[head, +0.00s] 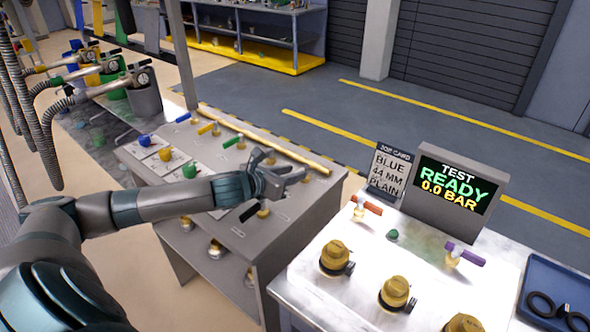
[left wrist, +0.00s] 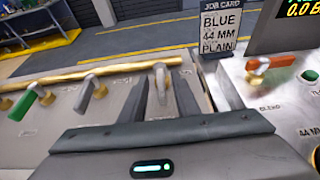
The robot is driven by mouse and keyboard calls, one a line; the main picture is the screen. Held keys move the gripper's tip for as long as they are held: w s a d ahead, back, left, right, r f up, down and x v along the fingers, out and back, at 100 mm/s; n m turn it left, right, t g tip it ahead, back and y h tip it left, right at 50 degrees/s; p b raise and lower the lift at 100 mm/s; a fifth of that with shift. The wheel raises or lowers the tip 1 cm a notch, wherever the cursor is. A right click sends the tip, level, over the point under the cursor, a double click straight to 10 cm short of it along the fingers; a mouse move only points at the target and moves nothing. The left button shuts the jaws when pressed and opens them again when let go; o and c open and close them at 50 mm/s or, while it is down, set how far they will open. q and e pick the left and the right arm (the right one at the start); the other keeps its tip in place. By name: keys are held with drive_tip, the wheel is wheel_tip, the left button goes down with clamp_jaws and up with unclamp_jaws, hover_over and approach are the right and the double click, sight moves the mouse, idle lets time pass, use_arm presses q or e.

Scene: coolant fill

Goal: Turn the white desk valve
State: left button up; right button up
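My left gripper (head: 288,172) is over the grey desk at the brass pipe (head: 309,158). In the left wrist view its fingers (left wrist: 163,92) stand apart, one on each side of a pale upright lever handle (left wrist: 160,77). Gaps show between the handle and the fingers, so the gripper looks open around it. Another pale grey lever (left wrist: 87,88) stands on the pipe just to the left. Which of the two pale levers is the white valve is hard to tell. My right gripper is not in view.
Green (head: 233,142), yellow (head: 207,128) and blue (head: 183,117) levers line the pipe to the left. A black lever (head: 250,212) sits nearer me. To the right, a bench holds a job card (head: 391,170), a test display (head: 452,190), brass fittings and a blue tray (head: 545,268).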

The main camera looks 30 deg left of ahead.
use_arm(q)
drive_tip(key=shift+w+d+f, duration=0.1)
drive_tip(key=shift+w+f, duration=0.1)
drive_tip(key=shift+w, duration=0.45)
drive_tip(key=shift+w+f, duration=0.15)
drive_tip(key=shift+w, duration=0.05)
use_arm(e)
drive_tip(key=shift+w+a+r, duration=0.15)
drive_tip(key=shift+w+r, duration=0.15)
use_arm(q)
drive_tip(key=shift+c, duration=0.2)
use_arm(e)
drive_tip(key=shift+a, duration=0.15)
use_arm(q)
clamp_jaws()
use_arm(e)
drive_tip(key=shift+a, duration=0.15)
